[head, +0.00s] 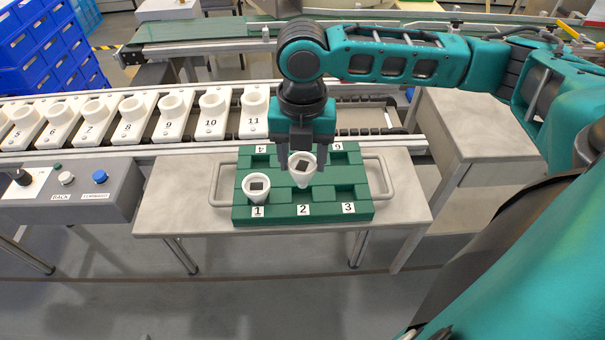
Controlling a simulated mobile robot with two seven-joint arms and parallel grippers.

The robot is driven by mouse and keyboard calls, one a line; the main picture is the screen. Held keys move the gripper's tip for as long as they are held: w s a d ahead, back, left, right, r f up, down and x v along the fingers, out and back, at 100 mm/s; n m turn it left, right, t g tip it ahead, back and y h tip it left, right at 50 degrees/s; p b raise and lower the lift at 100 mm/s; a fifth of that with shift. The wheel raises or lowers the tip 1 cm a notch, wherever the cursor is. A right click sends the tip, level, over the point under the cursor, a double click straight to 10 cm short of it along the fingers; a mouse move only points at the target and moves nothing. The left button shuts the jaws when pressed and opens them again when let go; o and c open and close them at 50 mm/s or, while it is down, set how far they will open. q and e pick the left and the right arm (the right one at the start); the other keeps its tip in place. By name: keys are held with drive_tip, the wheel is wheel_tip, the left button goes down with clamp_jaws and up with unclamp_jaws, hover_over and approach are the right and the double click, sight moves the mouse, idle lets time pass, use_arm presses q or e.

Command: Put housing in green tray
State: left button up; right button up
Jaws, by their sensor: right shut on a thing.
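The green tray (330,210) lies on a small metal table and has numbered compartments. A white housing (257,188) with a dark square inside stands in compartment 1. Another white housing (302,172) is between the fingers of my right gripper (303,157), over the tray behind label 2. My right gripper points down and is shut on this housing. I cannot tell whether the housing touches the tray. Compartment 3 at the front right looks empty. The back compartments are partly hidden by the gripper. My left gripper is not in view.
A row of numbered white holders (170,115) stands on the conveyor behind the table. A grey control box (75,192) with a knob and buttons is at the left. Metal handles (380,178) stick out at both tray sides. A grey cabinet (480,130) stands at the right.

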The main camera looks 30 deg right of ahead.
sight(302, 176)
wheel_tip(302, 176, down, 5)
drive_tip(key=shift+r+b, duration=0.2)
drive_tip(key=shift+b, duration=0.25)
drive_tip(key=shift+f, duration=0.25)
drive_tip(key=o, duration=1)
drive_tip(key=shift+f, duration=0.1)
wheel_tip(302, 176, up, 12)
drive_tip(key=p, duration=0.2)
drive_tip(key=shift+p, duration=0.3)
